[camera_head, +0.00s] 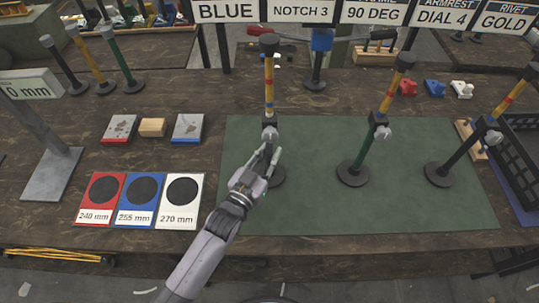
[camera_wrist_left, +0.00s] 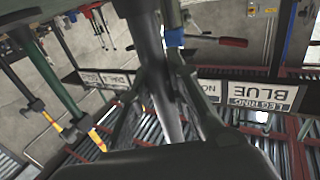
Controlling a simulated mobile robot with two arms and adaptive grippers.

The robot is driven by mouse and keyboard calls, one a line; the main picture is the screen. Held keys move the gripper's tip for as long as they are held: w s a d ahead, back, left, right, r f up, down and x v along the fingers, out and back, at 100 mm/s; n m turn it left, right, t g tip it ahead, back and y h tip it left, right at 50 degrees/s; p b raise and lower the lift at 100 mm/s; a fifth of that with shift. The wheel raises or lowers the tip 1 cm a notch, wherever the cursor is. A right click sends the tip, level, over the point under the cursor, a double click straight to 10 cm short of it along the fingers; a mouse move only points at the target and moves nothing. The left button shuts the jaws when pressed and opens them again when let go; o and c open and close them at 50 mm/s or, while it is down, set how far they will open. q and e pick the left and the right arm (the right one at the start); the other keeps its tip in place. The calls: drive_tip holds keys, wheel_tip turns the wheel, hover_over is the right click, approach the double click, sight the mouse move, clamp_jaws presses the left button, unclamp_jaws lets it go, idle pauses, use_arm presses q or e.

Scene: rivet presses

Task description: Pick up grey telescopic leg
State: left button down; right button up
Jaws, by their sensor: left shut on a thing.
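In the left wrist view the grey tube (camera_wrist_left: 171,122) runs between the two fingers of my left gripper (camera_wrist_left: 165,82). My right gripper is not in view.
A green-tubed leg (camera_head: 363,150) and a dark-tubed leg (camera_head: 463,152) stand to the right on the green mat (camera_head: 310,215). Red, blue and white marked pads (camera_head: 137,218) lie at left. A black crate (camera_head: 520,160) is at far right.

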sight(270, 132)
use_arm(q)
drive_tip(key=shift+r, duration=0.15)
idle(0.3)
wheel_tip(270, 132, up, 9)
drive_tip(key=shift+f, duration=4.4)
drive_tip(key=shift+f, duration=0.25)
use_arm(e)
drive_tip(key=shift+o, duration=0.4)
